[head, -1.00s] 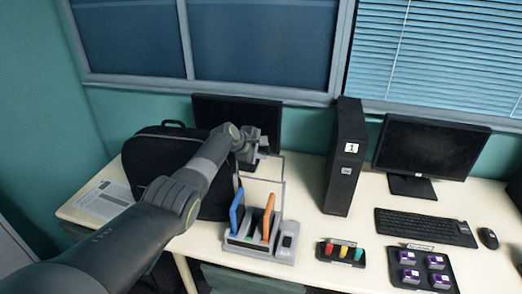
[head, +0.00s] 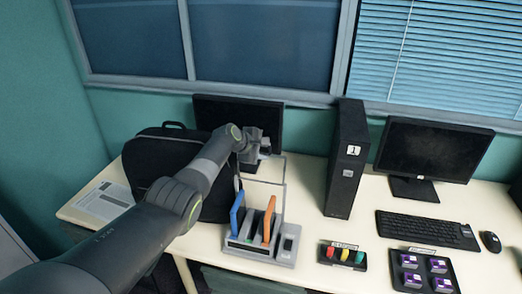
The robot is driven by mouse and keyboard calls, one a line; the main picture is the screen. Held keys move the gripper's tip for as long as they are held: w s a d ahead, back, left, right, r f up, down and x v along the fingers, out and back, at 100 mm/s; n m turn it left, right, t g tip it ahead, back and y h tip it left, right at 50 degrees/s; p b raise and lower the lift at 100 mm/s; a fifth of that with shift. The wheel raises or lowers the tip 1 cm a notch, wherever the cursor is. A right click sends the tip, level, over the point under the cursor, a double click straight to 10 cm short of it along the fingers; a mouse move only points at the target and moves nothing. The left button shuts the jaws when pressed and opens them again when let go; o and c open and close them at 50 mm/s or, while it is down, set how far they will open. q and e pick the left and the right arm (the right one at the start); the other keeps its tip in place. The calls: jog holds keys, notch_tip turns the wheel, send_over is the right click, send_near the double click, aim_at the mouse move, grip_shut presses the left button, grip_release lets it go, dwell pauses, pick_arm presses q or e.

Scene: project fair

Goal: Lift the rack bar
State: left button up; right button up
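The rack (head: 262,250) is a grey base on the desk with blue, dark and orange upright pieces in its slots. A thin pale bar frame (head: 264,181) rises behind these pieces. My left gripper (head: 264,152) is at the upper part of this frame, in front of a dark monitor. Its fingers are small and partly merge with the dark background, so I cannot tell whether they are open or shut, or whether they touch the bar. My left forearm covers the area left of the rack. My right gripper is not in view.
A black bag (head: 150,160) stands left behind my arm. A black computer tower (head: 345,165) stands right of the rack. A small tray of coloured pieces (head: 342,256), a tray of purple pieces (head: 423,270), a keyboard (head: 427,229) and a monitor (head: 432,150) lie farther right.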

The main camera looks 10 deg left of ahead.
pick_arm(q)
jog(key=shift+r, duration=0.1)
jog(key=v, duration=1.7)
jog(key=shift+r+p, duration=0.15)
jog(key=shift+p, duration=0.3)
jog(key=shift+a, duration=0.1)
